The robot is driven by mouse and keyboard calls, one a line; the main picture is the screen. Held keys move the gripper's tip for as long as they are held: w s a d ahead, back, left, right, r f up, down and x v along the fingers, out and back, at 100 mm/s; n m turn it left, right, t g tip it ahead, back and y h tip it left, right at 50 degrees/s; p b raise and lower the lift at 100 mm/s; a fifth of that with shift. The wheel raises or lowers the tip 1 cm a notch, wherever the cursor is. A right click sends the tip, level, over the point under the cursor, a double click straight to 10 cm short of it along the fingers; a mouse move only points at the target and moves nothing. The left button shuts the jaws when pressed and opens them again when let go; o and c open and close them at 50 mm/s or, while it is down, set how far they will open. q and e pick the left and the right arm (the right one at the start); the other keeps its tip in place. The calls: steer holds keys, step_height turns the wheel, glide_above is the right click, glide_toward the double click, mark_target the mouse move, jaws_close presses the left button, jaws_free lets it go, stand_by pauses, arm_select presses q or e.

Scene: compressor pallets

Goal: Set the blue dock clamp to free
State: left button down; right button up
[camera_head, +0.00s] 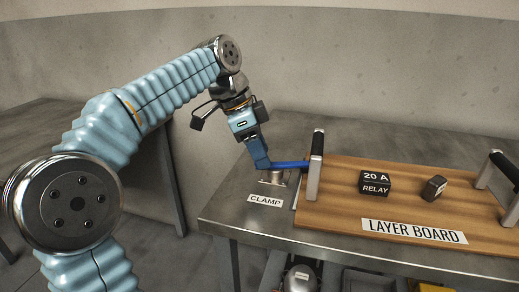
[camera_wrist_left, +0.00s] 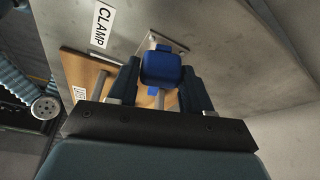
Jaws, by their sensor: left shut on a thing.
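The blue dock clamp (camera_head: 290,164) stands on the metal table at the left edge of the layer board. Its blue lever lies about level and reaches right to the board's near-left handle post. Its grey base (camera_head: 272,179) sits behind the CLAMP label (camera_head: 265,200). My left gripper (camera_head: 261,163) comes down from above and is shut on the lever's left end. In the left wrist view the blue lever end (camera_wrist_left: 160,70) sits between my two dark fingers. My right gripper is in neither view.
The wooden layer board (camera_head: 340,210) carries a 20 A relay block (camera_head: 375,183) and a smaller dark block (camera_head: 434,188). Upright handles with black grips (camera_head: 317,146) stand at its ends. Bare metal table (camera_head: 235,208) lies left of the clamp.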

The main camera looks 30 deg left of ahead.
arm_select(q)
steer(key=shift+s+n, duration=0.1)
steer(key=shift+n, duration=0.2)
steer(key=shift+s+d+n+t+b, duration=0.15)
steer(key=shift+n+t+b, duration=0.1)
steer(key=shift+n, duration=0.25)
steer(key=shift+s+d+n+t+b, duration=0.1)
steer(key=shift+n+t, duration=0.15)
steer(key=shift+n, duration=0.25)
steer(key=n, duration=0.1)
steer(key=n+y, duration=0.1)
steer(key=d+n, duration=0.1)
steer(key=shift+s+n+t+y, duration=0.25)
steer(key=shift+n+t+y, duration=0.15)
steer(key=n, duration=0.1)
steer(key=d+n+y, duration=0.1)
steer(key=n, duration=0.1)
steer(key=shift+s, duration=0.15)
steer(key=shift+d+n+y+p, duration=0.3)
steer(key=shift+n+y, duration=0.15)
steer(key=shift+n, duration=0.65)
steer(key=shift+d+n+y+p, duration=0.3)
steer(key=shift+n+y, duration=0.15)
steer(key=shift+n, duration=0.65)
steer(key=c, duration=0.6)
jaws_free()
steer(key=shift+o, duration=0.2)
steer(key=shift+d, duration=0.1)
